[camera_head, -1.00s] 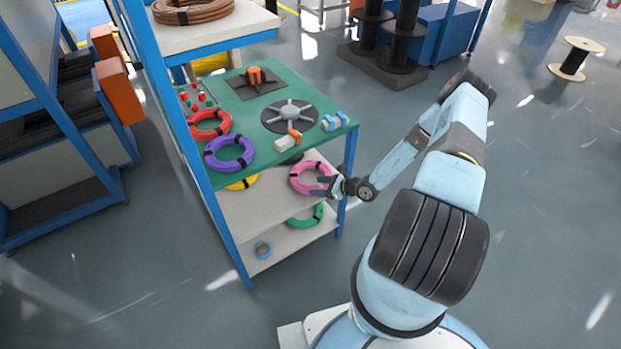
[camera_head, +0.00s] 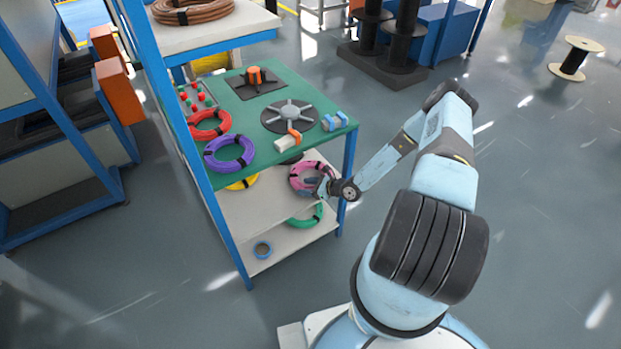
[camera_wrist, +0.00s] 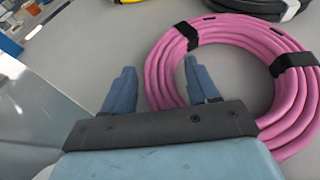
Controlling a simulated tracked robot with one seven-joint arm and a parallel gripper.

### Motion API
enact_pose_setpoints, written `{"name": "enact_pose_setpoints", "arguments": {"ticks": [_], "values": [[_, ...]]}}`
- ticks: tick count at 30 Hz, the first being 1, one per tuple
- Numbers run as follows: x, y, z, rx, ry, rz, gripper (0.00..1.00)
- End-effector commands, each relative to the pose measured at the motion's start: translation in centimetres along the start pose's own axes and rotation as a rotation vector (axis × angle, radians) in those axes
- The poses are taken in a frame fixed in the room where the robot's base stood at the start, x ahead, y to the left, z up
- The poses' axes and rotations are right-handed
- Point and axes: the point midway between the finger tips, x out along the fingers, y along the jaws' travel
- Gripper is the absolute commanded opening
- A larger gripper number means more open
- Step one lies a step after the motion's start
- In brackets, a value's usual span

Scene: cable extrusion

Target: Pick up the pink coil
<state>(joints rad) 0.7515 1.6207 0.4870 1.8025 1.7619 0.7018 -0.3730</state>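The pink coil (camera_head: 312,165) with black bands lies flat on the middle shelf (camera_head: 240,213) of the blue-framed rack, near its right side. My gripper (camera_head: 318,186) is at the coil's near right edge in the head view. In the wrist view the pink coil (camera_wrist: 163,75) fills the right side. There my gripper (camera_wrist: 159,66) is open, its two blue fingers apart. One finger appears outside the ring and the other over its hole, with the ring's left side between them. I cannot tell whether the fingers touch the coil or how high they are.
A black coil (camera_wrist: 291,9) and a yellow coil (camera_head: 243,183) lie farther back on the same shelf. The green top (camera_head: 257,126) is above, carrying a purple coil (camera_head: 207,154). A green coil (camera_head: 317,215) lies below. A blue post (camera_head: 349,165) stands beside my gripper.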

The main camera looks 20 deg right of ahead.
Motion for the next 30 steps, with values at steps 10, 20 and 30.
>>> {"name": "enact_pose_setpoints", "arguments": {"ticks": [10,20,30], "values": [[0.02,0.13,-0.07,0.001,0.002,0.002,0.24],[0.01,0.16,-0.15,0.003,0.003,0.002,0.0],[0.0,0.18,-0.23,0.003,0.005,0.002,0.0]]}}
